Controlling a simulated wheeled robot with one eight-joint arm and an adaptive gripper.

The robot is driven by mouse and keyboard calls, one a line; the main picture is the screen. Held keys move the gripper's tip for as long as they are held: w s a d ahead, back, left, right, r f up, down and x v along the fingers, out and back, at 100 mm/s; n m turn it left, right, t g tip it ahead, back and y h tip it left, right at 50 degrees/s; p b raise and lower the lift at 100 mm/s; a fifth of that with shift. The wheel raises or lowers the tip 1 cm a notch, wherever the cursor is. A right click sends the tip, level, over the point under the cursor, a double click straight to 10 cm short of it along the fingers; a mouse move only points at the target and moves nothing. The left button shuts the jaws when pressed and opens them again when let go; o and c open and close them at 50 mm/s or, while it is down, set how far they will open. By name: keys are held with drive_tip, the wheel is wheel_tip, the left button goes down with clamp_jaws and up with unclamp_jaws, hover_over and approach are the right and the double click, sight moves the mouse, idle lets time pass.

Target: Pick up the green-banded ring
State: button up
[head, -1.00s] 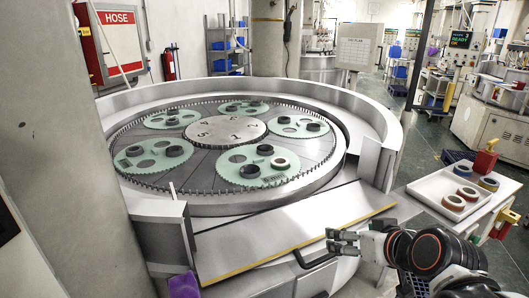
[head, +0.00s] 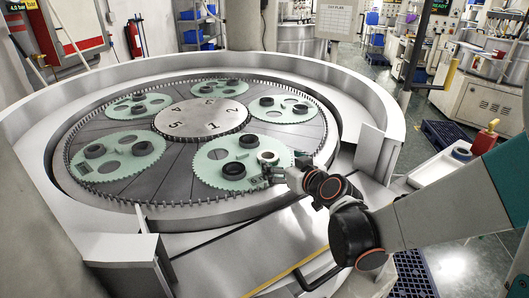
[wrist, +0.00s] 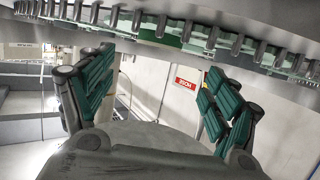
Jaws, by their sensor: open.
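A pale cream ring (head: 268,157) lies on the near right mint-green toothed carrier (head: 215,178), beside two black rings (head: 247,141). It is the only light ring on the plates; I cannot make out a green band on it. My gripper (head: 272,176) is just in front of this ring, low over the carrier's edge, and nothing shows held in it. In the wrist view my gripper (wrist: 155,95) has its green-padded fingers wide apart with empty space between them.
The round lapping table's pin row (wrist: 200,38) crosses the top of the wrist view. Other carriers (head: 118,150) with black rings surround the numbered centre disc (head: 201,117). A raised metal rim (head: 365,110) encloses the table. A white tray (head: 440,166) stands right, partly hidden by my arm.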

sight(265, 154)
drive_tip(key=shift+b+x, duration=0.95)
drive_tip(key=shift+x, duration=3.05)
drive_tip(key=shift+d+f, duration=0.15)
drive_tip(key=shift+f, duration=0.1)
drive_tip(key=shift+s, duration=0.1)
drive_tip(key=c, duration=1.4)
drive_tip(key=shift+r, duration=0.1)
drive_tip(key=shift+c, duration=0.2)
